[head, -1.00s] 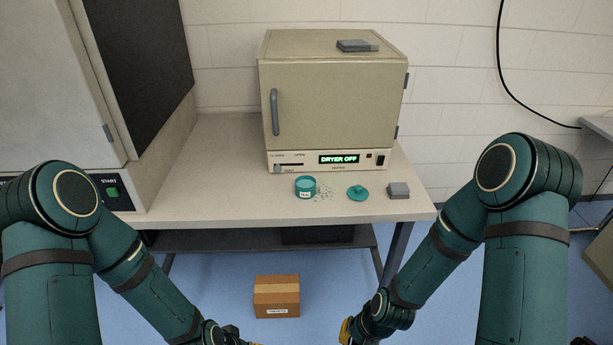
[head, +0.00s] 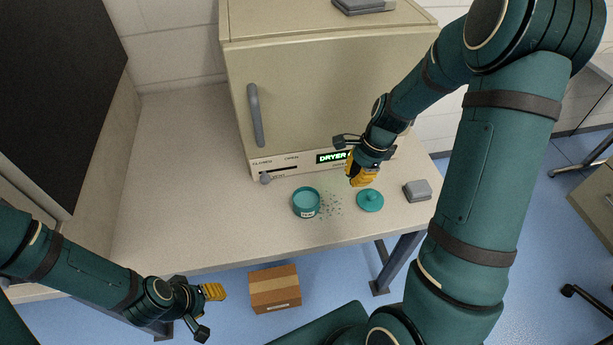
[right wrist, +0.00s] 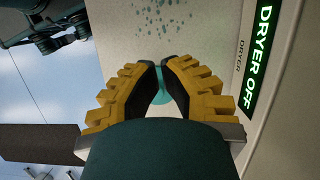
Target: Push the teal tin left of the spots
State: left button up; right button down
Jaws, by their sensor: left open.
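The open teal tin (head: 306,203) stands upright on the table in front of the dryer. Small dark teal spots (head: 331,206) lie just right of it and show at the top of the right wrist view (right wrist: 165,14). The teal lid (head: 370,201) with a knob lies flat, right of the spots. My right gripper (head: 362,182) is above the table between dryer and lid, right of the tin and apart from it. Its fingertips (right wrist: 163,64) are close together with a narrow gap, teal showing between them. My left gripper (head: 214,291) is open and empty, off the table's front edge.
The beige dryer (head: 320,95) reads "DRYER" on its panel and stands close behind the tin. A grey block (head: 417,190) is right of the lid. A cardboard box (head: 275,289) is on the floor. The tabletop (head: 200,190) left of the tin is clear.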

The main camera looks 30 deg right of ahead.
aim_at(272, 218)
jog(key=b+x, duration=0.3)
jog(key=x, duration=0.5)
jog(key=shift+w+f, duration=0.15)
jog(key=shift+f, duration=0.2)
jog(key=a, duration=0.3)
jog(key=shift+w+f, duration=0.3)
jog(key=shift+w, duration=0.05)
jog(key=shift+w+a+b, duration=0.1)
jog(key=shift+a+b, duration=0.2)
jog(key=shift+a, duration=0.35)
jog(key=a+p, duration=0.1)
jog(key=a, duration=0.3)
jog(key=w+a+p, duration=0.1)
jog(key=a+p, duration=0.1)
jog(key=a, duration=0.3)
jog(key=w+a+p, duration=0.1)
jog(key=a, duration=0.3)
jog(key=shift+w+a+r, duration=0.15)
jog(key=shift+w+a, duration=0.05)
jog(key=shift+a, duration=0.1)
jog(key=shift+w+a, duration=0.1)
jog(key=shift+a, duration=0.35)
